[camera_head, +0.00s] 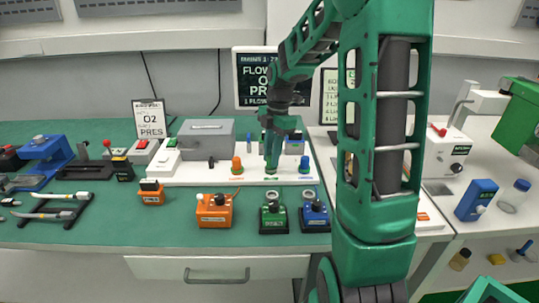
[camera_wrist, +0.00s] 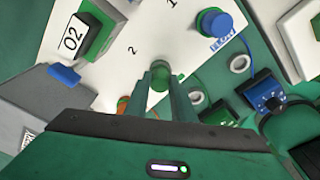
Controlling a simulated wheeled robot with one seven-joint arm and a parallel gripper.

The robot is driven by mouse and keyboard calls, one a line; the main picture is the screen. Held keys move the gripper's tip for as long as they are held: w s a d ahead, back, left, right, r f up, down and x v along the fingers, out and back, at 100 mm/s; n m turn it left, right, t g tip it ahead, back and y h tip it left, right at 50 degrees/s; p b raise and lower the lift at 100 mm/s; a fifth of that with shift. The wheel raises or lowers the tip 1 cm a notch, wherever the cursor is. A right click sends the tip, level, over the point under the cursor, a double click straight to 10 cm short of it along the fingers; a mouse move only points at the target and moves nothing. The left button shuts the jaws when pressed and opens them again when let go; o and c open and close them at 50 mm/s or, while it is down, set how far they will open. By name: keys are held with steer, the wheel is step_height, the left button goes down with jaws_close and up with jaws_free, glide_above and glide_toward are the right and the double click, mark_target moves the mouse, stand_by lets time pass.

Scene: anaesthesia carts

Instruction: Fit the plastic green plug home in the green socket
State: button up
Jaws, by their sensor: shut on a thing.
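My gripper (camera_head: 272,172) points down over the white board, between an orange knob-like piece (camera_head: 237,165) and a blue one (camera_head: 305,165). In the wrist view my gripper's two fingers (camera_wrist: 163,92) are shut on the green plug (camera_wrist: 160,74), a short round piece with a lighter green top. Its lower end is hidden, so I cannot tell whether it is seated or held just above the board. I cannot make out the green socket beneath it. In the head view my fingers mostly hide the plug.
A green box (camera_head: 274,217), a blue box (camera_head: 315,216) and an orange box (camera_head: 214,211) stand in front of the white board (camera_head: 205,173). A grey case (camera_head: 206,138) stands behind. Bare green tabletop (camera_head: 110,230) lies at front left.

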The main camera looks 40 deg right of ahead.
steer(key=shift+f, duration=0.2)
steer(key=o, duration=1.1)
step_height(320, 180, up, 11)
steer(key=d, duration=0.1)
steer(key=shift+d+f, duration=0.15)
steer(key=shift+f, duration=0.05)
steer(key=s+a+f+m, duration=0.2)
steer(key=s+f+m, duration=0.1)
steer(key=s+m, duration=0.9)
steer(key=s+a+f+m+h, duration=0.1)
steer(key=s+a+f+m, duration=0.1)
steer(key=s+m, duration=1)
steer(key=s+f, duration=0.1)
steer(key=s, duration=0.3)
steer(key=shift+s+a, duration=0.2)
steer(key=shift+s, duration=0.05)
